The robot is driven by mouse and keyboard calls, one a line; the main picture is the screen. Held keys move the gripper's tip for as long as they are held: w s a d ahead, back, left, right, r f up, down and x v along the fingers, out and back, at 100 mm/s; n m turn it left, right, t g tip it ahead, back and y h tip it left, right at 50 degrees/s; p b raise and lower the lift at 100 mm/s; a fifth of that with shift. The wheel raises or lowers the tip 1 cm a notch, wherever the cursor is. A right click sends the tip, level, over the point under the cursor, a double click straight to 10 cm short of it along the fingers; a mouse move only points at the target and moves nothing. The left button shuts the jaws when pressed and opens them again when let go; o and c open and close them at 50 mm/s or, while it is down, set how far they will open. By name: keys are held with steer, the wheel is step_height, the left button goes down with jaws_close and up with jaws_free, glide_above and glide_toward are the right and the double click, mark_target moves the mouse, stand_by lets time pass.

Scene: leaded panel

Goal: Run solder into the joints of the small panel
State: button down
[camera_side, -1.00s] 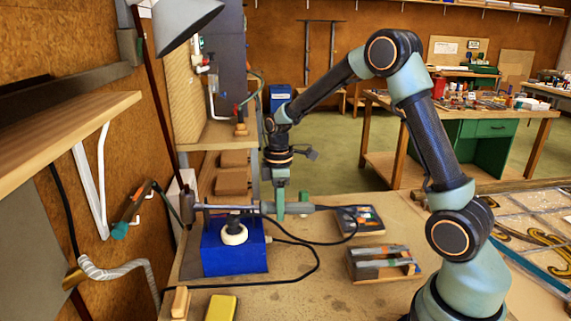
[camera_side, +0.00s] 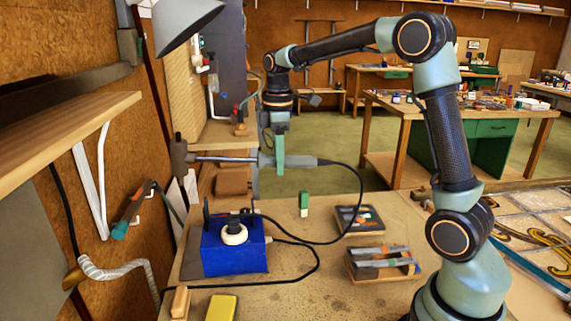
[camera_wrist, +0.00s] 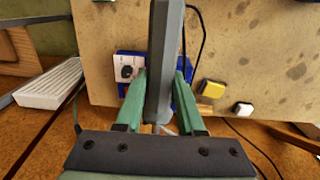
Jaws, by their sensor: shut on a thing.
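My gripper (camera_side: 280,165) is shut on a soldering iron (camera_side: 240,159) and holds it roughly level, high above the bench. The iron's dark, blunt head points left and its black cord runs from the right end of the handle. In the wrist view my gripper's green fingers (camera_wrist: 158,98) lie on both sides of the iron's grey handle (camera_wrist: 163,60). A blue soldering station (camera_side: 234,248) with a white ring on its front sits below, its dark stand empty. A leaded panel (camera_side: 535,228) with yellow scrolls lies at the right edge, partly cut off and partly behind my arm.
A small green block (camera_side: 304,204) stands on the bench. A yellow block (camera_side: 221,308) lies at the front. A lamp shade (camera_side: 186,22) hangs at upper left.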

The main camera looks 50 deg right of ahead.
step_height(320, 180, up, 7)
steer(key=shift+d+f, duration=0.1)
steer(key=shift+f, duration=0.05)
steer(key=s+d+f+n, duration=0.4)
steer(key=d+f, duration=0.1)
steer(key=d, duration=0.4)
steer(key=s+d+f+n, duration=0.4)
steer(key=d+f, duration=0.1)
steer(key=d, duration=0.4)
steer(key=s+d+f+n, duration=0.4)
steer(key=d+f, duration=0.1)
steer(key=d, duration=0.4)
steer(key=shift+t+h, duration=0.3)
steer(key=shift+h, duration=0.1)
steer(key=shift+s+f, duration=0.1)
steer(key=shift+f, duration=2.4)
steer(key=shift+d+f, duration=0.15)
steer(key=shift+f, duration=0.6)
step_height(320, 180, up, 6)
